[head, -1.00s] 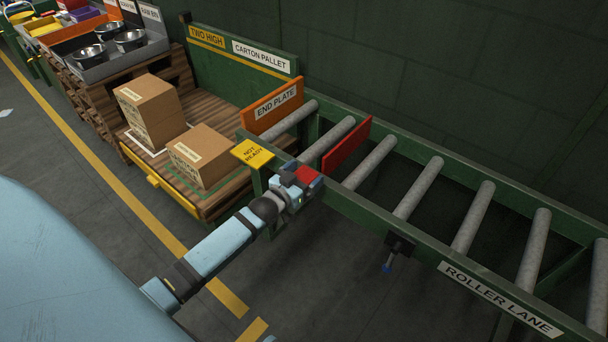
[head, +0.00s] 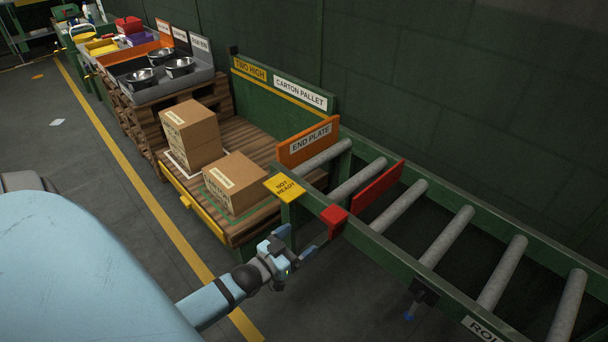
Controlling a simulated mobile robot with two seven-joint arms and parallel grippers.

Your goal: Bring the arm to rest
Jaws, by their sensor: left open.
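My left arm comes in from the bottom left, in front of the pallet and the roller lane. My left gripper (head: 301,241) is open and empty. It is beside and a little below the red block (head: 334,220) on the near rail of the roller lane, with a small gap between them. My right gripper is not in view.
The roller lane (head: 436,262) runs to the lower right, with a red plate (head: 378,186) across it and an orange end plate (head: 308,142). The carton pallet (head: 240,136) holds stacked cartons (head: 190,135) and a single carton (head: 236,183).

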